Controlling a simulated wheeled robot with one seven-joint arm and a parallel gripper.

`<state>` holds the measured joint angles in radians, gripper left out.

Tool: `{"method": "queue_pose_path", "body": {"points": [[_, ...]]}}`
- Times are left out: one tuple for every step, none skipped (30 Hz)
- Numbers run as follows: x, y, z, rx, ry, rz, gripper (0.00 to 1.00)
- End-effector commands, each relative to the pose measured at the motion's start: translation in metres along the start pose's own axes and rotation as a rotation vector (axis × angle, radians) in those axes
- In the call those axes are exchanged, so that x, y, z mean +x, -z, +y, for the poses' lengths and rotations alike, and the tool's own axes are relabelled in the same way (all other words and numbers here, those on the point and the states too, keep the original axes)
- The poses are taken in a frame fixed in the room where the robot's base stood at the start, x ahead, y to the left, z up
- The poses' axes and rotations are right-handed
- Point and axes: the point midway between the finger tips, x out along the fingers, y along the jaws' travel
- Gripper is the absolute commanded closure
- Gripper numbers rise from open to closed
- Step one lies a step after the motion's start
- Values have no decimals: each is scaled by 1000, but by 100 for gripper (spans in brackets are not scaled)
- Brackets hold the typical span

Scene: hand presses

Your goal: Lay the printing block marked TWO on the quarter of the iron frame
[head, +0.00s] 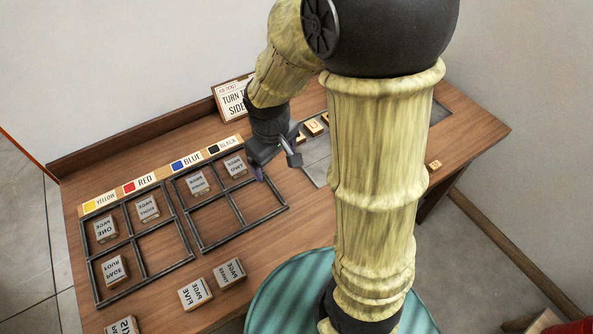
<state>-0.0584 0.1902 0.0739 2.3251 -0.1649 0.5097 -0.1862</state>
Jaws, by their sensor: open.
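The right iron frame (240,229) lies on the table under strips marked BLUE and BLACK. Blocks sit in its two upper quarters: one upper left (197,182) and one upper right (235,167). Their small mirrored lettering is too small to read surely, so I cannot tell which block is marked TWO. Its two lower quarters look empty. My gripper (276,166) is open, with nothing seen between its fingers, just right of the upper right block, by the frame's right side. The left iron frame (168,266) holds three blocks, one apparently marked ONE (106,228); its lower right quarter is empty.
Loose blocks lie at the front: one apparently FIVE (195,293), one apparently THREE (229,272) and another (122,326) cut by the picture's edge. A ticket sign (233,101) stands behind. Lettered tiles (314,128) lie on a grey plate, partly hidden by my arm.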

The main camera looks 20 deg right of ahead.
Motion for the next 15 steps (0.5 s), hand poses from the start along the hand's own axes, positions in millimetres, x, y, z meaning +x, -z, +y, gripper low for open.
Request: {"method": "queue_pose_path", "body": {"points": [[-6,-19,2,113,4,28,15],[-8,-28,2,179,8,45,15],[-10,-40,2,260,13,64,15],[-12,-47,2,311,16,76,15],[-13,-52,1,357,19,88,15],[-14,-59,2,404,21,99,15],[-14,-63,2,431,23,105,15],[-15,-65,2,449,24,109,15],[-15,-67,2,464,25,112,15],[-15,-67,2,469,26,113,15],[-14,-67,2,471,26,114,15],[-14,-67,2,470,26,113,15],[-14,-67,2,468,26,113,15],[-14,-67,2,467,26,113,15],[-14,-67,2,466,26,112,15]]}}
